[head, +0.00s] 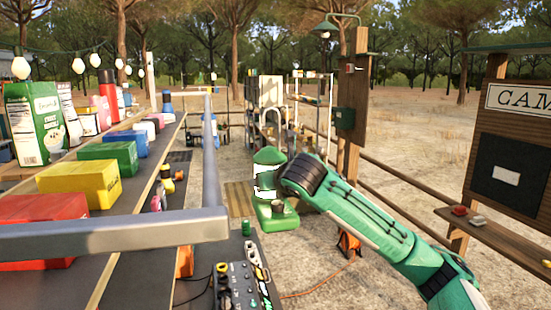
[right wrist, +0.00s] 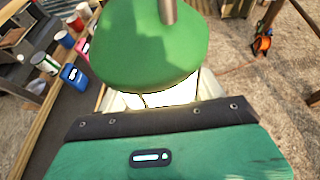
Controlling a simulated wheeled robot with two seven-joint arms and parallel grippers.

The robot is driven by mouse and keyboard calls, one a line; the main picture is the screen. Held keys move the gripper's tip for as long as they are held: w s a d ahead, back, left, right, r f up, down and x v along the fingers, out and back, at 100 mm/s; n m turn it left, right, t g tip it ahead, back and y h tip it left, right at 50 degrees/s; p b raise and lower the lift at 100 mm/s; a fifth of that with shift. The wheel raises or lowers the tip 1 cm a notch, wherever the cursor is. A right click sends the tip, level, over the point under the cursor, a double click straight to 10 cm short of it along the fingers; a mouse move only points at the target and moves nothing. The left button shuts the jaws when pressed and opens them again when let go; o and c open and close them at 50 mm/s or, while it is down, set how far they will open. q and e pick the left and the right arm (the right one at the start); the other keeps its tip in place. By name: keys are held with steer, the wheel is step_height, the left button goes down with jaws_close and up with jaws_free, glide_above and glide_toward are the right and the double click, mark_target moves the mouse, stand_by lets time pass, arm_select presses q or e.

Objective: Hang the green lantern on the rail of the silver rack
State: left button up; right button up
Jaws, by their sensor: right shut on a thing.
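The green lantern (head: 270,213) hangs upright in the head view, with a green cap, a pale glass and a green base. A thin pale arch above its cap looks like its handle. My right gripper (head: 283,180) is shut on the lantern from the right. In the right wrist view the lantern's green cap (right wrist: 150,45) fills the upper middle, a grey rod rising from it; the fingertips are hidden. The silver rack's grey rail (head: 211,150) runs away from me, left of the lantern and apart from it in the picture. My left gripper is out of view.
Shelves at left hold a yellow box (head: 78,184), a red box (head: 40,220), a green box (head: 107,156) and cartons. A dark panel with switches (head: 240,285) is below the lantern. A wooden post (head: 355,130) and fence stand at right.

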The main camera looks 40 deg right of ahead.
mark_target(279, 164)
steer(key=r, duration=0.2)
steer(key=d+r, duration=0.1)
steer(key=r, duration=0.1)
steer(key=shift+s+r, duration=0.1)
steer(key=shift+s, duration=0.25)
steer(key=shift+w+a, duration=1.75)
steer(key=shift+a, duration=1.8)
steer(key=shift+w+a, duration=1.7)
steer(key=shift+a, duration=1.85)
steer(key=shift+f, duration=2.25)
steer(key=o, duration=1.5)
steer(key=shift+a, duration=0.1)
steer(key=shift+f, duration=0.1)
steer(key=shift+s, duration=0.1)
